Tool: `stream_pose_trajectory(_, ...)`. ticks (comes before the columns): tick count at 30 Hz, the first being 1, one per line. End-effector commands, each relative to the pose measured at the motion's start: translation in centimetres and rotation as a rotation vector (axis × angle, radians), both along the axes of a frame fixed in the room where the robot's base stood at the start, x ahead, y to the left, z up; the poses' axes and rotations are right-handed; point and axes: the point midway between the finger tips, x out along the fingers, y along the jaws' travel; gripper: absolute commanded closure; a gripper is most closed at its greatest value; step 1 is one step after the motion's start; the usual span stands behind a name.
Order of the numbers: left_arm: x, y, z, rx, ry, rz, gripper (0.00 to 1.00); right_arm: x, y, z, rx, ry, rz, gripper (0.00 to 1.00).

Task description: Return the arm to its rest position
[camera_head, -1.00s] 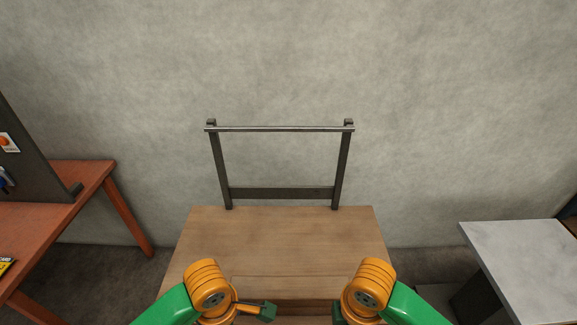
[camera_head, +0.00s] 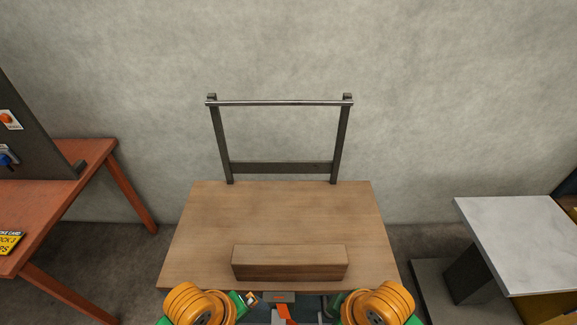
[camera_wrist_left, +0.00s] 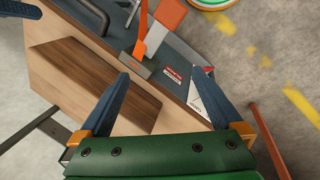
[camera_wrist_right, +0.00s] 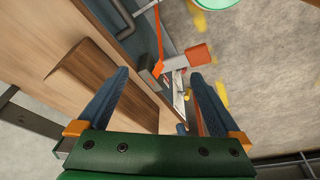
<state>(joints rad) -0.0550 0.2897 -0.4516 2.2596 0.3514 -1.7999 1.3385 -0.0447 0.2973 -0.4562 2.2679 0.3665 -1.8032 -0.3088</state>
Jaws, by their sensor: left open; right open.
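My left arm (camera_head: 200,304) and right arm (camera_head: 378,304) show as orange joints at the bottom edge of the head view, one on each side of the table front. My left gripper (camera_wrist_left: 155,78) is open, with nothing between its blue fingers. My right gripper (camera_wrist_right: 158,76) is open and empty as well. In the head view the gripper fingers cannot be made out clearly. No flanged spool can be made out in these frames.
A wooden table (camera_head: 280,215) carries a long wooden block (camera_head: 290,263) near its front edge. A dark frame with a metal bar (camera_head: 280,102) stands behind it. A red bench (camera_head: 70,165) is at left, a grey-topped stand (camera_head: 520,235) at right. The tabletop behind the block is clear.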

Motion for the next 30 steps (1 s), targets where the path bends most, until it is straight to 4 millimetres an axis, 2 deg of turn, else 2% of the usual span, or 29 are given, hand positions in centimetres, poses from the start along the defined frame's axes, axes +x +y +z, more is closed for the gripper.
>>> stream_pose_trajectory(4, -0.9, 1.2, -0.5, 0.053, -0.109, -0.230, 0.00, -0.9, -1.2, -0.6, 0.043, -0.003, -0.238, 0.00)
stream_pose_trajectory(8, -1.8, 3.3, -0.9, 0.156, -0.192, -0.442, 0.00, -1.8, -3.3, -1.1, 0.050, -0.010, -0.459, 0.00)
stream_pose_trajectory(15, -4.5, 8.4, -1.5, 0.402, -0.227, -0.817, 0.00, -4.6, -8.5, -1.8, -0.011, -0.032, -0.817, 0.00)
stream_pose_trajectory(18, -3.7, 8.0, -5.2, 0.386, -0.208, -0.821, 0.00, -3.8, -8.2, -5.5, -0.019, -0.011, -0.799, 0.00)
stream_pose_trajectory(23, -4.0, 7.9, -11.0, 0.370, -0.173, -0.833, 0.00, -4.1, -8.0, -11.3, -0.035, 0.024, -0.789, 0.00)
stream_pose_trajectory(26, -5.0, 7.9, -15.0, 0.359, -0.149, -0.843, 0.00, -5.1, -8.1, -15.3, -0.047, 0.049, -0.782, 0.00)
stream_pose_trajectory(29, -7.1, 8.2, -19.5, 0.348, -0.118, -0.855, 0.00, -7.2, -8.3, -19.9, -0.063, 0.080, -0.775, 0.00)
stream_pose_trajectory(30, -8.4, 8.4, -21.4, 0.343, -0.103, -0.860, 0.00, -8.5, -8.5, -21.7, -0.071, 0.094, -0.771, 0.00)
